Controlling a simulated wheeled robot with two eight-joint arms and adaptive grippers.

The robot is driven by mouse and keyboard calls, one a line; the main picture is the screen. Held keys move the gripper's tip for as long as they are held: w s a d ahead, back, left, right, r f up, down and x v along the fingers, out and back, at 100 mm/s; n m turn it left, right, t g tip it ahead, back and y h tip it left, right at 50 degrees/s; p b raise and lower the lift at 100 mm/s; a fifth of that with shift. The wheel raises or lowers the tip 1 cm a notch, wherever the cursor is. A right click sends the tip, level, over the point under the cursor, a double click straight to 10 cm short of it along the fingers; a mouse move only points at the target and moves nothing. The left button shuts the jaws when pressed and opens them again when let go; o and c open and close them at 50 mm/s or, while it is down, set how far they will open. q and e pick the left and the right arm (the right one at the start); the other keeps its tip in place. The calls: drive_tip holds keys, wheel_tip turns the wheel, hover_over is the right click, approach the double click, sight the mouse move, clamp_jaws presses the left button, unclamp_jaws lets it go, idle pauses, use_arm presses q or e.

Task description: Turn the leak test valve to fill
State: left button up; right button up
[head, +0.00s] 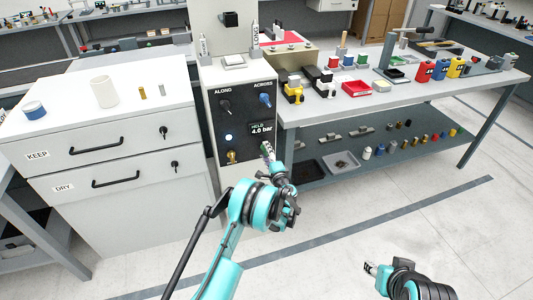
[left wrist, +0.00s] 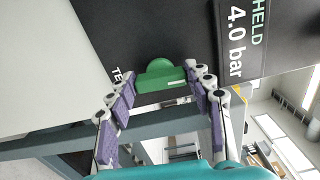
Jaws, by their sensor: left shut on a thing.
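The leak test valve is a green handle (left wrist: 160,76) on the dark front panel (head: 228,104); in the head view it is a small green patch (head: 264,147) below the display. My left gripper (head: 268,153) reaches the panel there. In the left wrist view its purple-padded fingers (left wrist: 162,84) are shut on the handle's two ends. The display (head: 261,128) reads "HELD 4.0 bar". Part of a white label starting "TE" shows beside the handle; the rest is hidden. My right gripper (head: 371,268) is low at the right, away from the panel; its jaw opening is too small to judge.
Two knobs marked ALONG (head: 225,105) and ACROSS (head: 265,99), a lit blue button (head: 229,138) and a brass fitting (head: 232,156) share the panel. A white drawer cabinet (head: 105,125) stands left. A workbench (head: 405,100) with trays and bottles stands right. The floor in front is clear.

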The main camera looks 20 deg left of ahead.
use_arm(q)
drive_tip(key=shift+n, duration=0.4)
drive_tip(key=o, duration=1.1)
drive_tip(key=shift+o, duration=0.2)
drive_tip(key=v, duration=1.2)
